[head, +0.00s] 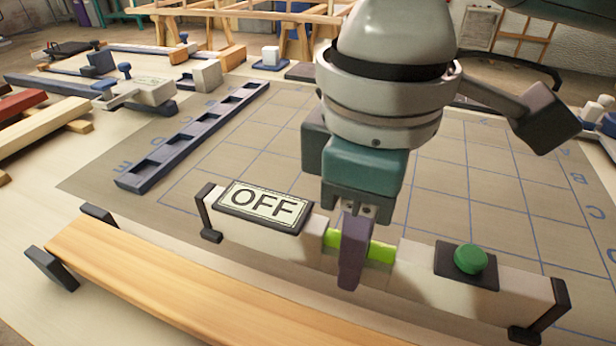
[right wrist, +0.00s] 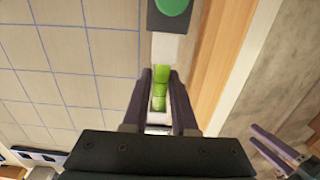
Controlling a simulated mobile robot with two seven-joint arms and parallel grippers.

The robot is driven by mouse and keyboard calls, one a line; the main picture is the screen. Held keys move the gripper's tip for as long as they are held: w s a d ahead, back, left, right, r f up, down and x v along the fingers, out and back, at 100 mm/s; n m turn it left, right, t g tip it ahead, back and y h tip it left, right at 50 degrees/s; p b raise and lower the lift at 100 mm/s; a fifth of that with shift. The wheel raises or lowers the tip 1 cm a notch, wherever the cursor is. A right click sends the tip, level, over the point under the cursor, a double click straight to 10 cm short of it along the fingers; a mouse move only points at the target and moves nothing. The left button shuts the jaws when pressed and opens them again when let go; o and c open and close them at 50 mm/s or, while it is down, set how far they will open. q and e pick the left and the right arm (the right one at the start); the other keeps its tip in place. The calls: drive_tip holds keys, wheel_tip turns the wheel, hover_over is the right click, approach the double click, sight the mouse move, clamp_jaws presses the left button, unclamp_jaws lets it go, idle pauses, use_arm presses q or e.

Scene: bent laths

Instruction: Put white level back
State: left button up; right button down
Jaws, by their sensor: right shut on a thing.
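The white level (head: 415,262) is a long pale bar with black end pieces, an OFF plate (head: 265,205), a green button (head: 470,259) and a lime-green vial. In the right wrist view its vial (right wrist: 160,88) lies between my fingers. My right gripper (head: 352,255) is shut across the level's middle at the vial, pointing down. I cannot tell whether the level touches the mat below. My left gripper (right wrist: 277,152) shows only at the lower right of the right wrist view, its two fingers apart and apparently empty.
A wooden lath (head: 200,285) with dark end pieces lies in front of the level. A gridded mat (head: 460,170) spreads behind it, with a dark slotted rail (head: 190,138) on its left. Clamps (head: 140,92) and painted laths (head: 45,125) lie at far left. The mat's middle looks clear.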

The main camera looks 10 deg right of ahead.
sight(347, 297)
wheel_tip(347, 297, down, 5)
drive_tip(key=shift+r+b, duration=0.2)
drive_tip(key=shift+b, duration=0.4)
drive_tip(key=shift+r, duration=0.1)
drive_tip(key=c, duration=0.7)
unclamp_jaws()
wheel_tip(347, 297, up, 12)
drive_tip(key=p, duration=0.3)
